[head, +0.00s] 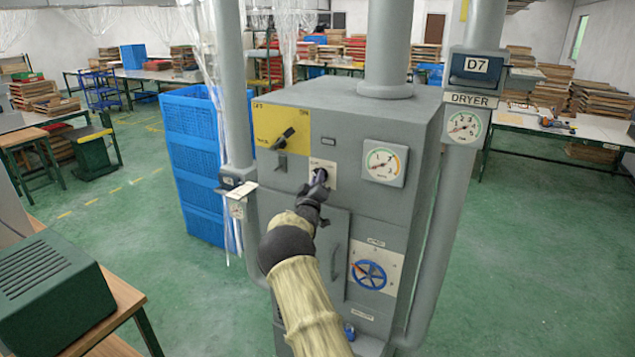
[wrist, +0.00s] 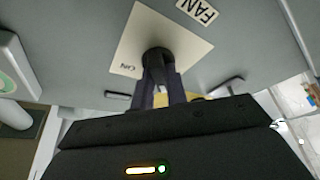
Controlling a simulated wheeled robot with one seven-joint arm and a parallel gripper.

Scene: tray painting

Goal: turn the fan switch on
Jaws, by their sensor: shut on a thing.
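The fan switch is a dark round knob on a cream plate (head: 329,167) on the front of the grey dryer cabinet (head: 400,225). In the wrist view the switch (wrist: 157,55) stands out from its plate (wrist: 190,47), beside a label reading FAN (wrist: 198,11). The plate also bears a small marking that seems to read ON. My gripper (head: 319,178) is at the switch, its two fingers (wrist: 162,85) shut on the knob from either side. In the head view the gripper hides most of the knob, and its exact turn is hard to tell.
Left of the switch is a yellow panel (head: 262,118) with a black lever (head: 284,138). A gauge (head: 384,163) sits to the right. A blue valve wheel (head: 369,274) is below. Grey pipes flank the cabinet. Blue crates (head: 192,150) stand behind on the left.

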